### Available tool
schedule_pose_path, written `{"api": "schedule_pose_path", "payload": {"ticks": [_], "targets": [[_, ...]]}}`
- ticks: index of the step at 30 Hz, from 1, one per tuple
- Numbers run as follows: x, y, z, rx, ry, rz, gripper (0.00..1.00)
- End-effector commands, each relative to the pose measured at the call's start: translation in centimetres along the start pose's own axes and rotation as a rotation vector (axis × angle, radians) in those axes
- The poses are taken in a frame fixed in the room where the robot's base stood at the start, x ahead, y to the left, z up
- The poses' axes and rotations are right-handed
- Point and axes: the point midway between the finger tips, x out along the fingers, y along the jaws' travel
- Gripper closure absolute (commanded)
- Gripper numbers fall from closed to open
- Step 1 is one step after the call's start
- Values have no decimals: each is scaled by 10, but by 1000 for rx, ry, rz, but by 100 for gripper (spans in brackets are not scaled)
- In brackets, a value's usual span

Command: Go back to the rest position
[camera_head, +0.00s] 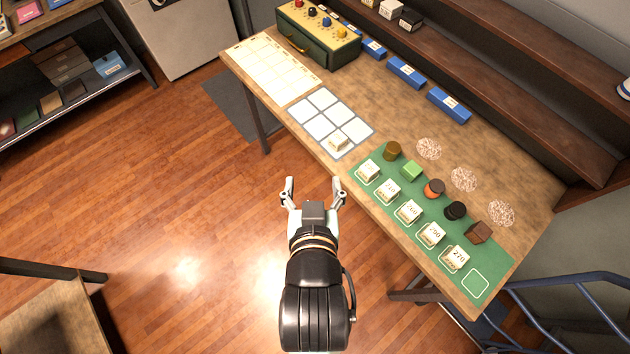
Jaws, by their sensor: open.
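My gripper (314,187) is open and empty, with its two fingers spread apart. It shows over the wooden floor just off the near edge of the table (375,85). In the picture it lies left of the green mat (380,200) and below the white grid sheet (303,115). Nothing is between the fingers, and the gripper appears apart from everything on the table.
Numbered blocks (409,211) line the green mat beside several small coloured pieces (433,188). One pale block (338,143) sits on the grid sheet. A toolbox-like case (318,40) and blue boxes (406,72) stand farther back. The floor (170,200) at left is clear.

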Motion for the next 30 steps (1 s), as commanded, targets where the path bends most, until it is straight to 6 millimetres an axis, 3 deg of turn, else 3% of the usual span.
{"api": "schedule_pose_path", "payload": {"ticks": [5,8,15,18,30], "targets": [[-10,0,-20,-1,-1,1,27],[-26,1,-52,0,-1,2,27],[-77,2,-157,3,-1,5,27],[-90,2,-183,4,-1,6,27],[-92,2,-188,4,-2,7,27]]}}
